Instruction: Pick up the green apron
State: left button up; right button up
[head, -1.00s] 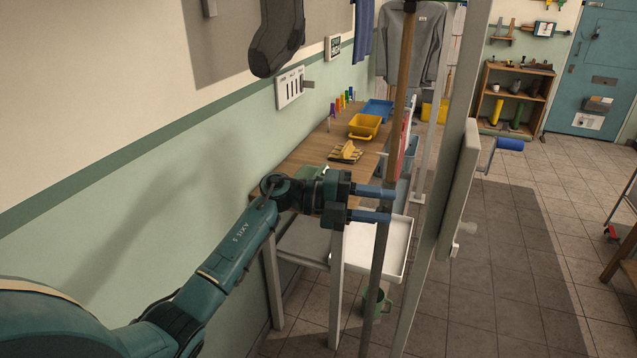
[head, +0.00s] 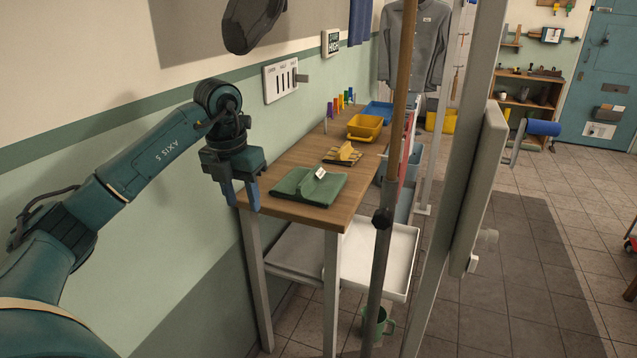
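The green apron (head: 325,190) lies folded on the near end of the wooden table (head: 291,211), with a small white tag on top. My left gripper (head: 241,196) points down just left of the table's near left corner, beside the apron and apart from it. Its two blue fingers are spread with a gap between them, and nothing is held. My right gripper is not in the head view.
A yellow-and-black item (head: 342,154), a yellow bin (head: 364,127) and a blue tray (head: 378,112) sit farther back on the table. An upright pole (head: 378,270) and grey post (head: 447,200) stand to the right. A white tray (head: 375,262) is below.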

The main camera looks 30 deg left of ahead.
aim_at(316, 186)
jog(key=i+j, duration=0.1)
jog(key=i, duration=0.45)
jog(key=i+j, duration=0.1)
jog(key=i, duration=0.5)
